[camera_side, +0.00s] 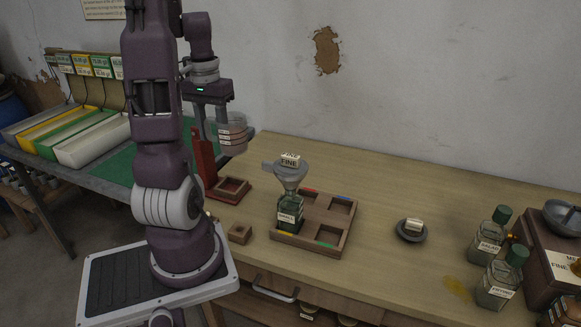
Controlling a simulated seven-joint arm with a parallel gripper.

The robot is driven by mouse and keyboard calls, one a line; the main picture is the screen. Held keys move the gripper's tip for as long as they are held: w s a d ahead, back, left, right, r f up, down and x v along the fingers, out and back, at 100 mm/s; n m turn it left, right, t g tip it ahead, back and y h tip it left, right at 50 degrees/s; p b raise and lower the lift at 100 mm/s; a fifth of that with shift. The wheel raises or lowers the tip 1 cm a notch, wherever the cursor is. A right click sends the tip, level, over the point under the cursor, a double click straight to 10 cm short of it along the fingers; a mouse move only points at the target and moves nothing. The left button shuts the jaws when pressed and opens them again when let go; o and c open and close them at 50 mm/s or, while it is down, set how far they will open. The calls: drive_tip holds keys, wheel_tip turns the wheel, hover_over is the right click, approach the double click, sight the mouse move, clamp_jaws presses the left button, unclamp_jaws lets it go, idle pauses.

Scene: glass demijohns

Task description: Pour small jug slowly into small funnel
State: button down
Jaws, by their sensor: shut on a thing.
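My gripper (222,121) is shut on a small clear jug (236,137) with pale marks or labels on its side. It holds the jug in the air, left of the small funnel and higher than it. The jug looks about upright; its level inside is hard to tell. The grey funnel (289,175), with a tag reading "FINE", sits in the neck of a green glass demijohn (290,215). The demijohn stands in the front left compartment of a wooden tray (315,236). The jug and funnel are apart. The fingertips are small and partly hidden here.
A red stand (205,160) with a square wooden base is below the jug. A small wooden block (240,234) is left of the tray. A dark round dish (411,231) lies to the right, then stoppered bottles (498,280) near a yellow spill (456,288). Bench between tray and dish is clear.

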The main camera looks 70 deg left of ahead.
sight(236, 117)
wheel_tip(236, 117, down, 8)
drive_tip(key=shift+f, duration=0.2)
drive_tip(key=shift+w+r, duration=0.1)
drive_tip(key=r+g+y, duration=0.1)
drive_tip(key=r, duration=0.1)
drive_tip(key=w+d+r+g+y, duration=0.1)
drive_tip(key=r, duration=0.2)
drive_tip(key=w+r+g, duration=0.1)
drive_tip(key=r, duration=0.2)
drive_tip(key=shift+d+r+y, duration=0.15)
drive_tip(key=shift+d+y, duration=0.15)
drive_tip(key=shift+y, duration=0.1)
drive_tip(key=shift+w+d+r, duration=0.15)
drive_tip(key=shift+d, duration=0.05)
drive_tip(key=shift+w+d+r+g+y, duration=0.25)
drive_tip(key=shift+r+g+y, duration=0.05)
drive_tip(key=shift+r+g, duration=0.1)
drive_tip(key=shift+w+d+r+g+y, duration=0.2)
drive_tip(key=shift+w+r+g+y, duration=0.1)
drive_tip(key=shift+r+g, duration=0.1)
drive_tip(key=shift+w+d+r+g+y, duration=0.4)
drive_tip(key=shift+w+d+r+g, duration=0.05)
drive_tip(key=shift+r+g, duration=0.05)
drive_tip(key=shift+w+d+r+g+y, duration=0.2)
drive_tip(key=shift+w+r+g+y, duration=0.1)
drive_tip(key=shift+r+g+y, duration=0.3)
idle(0.9)
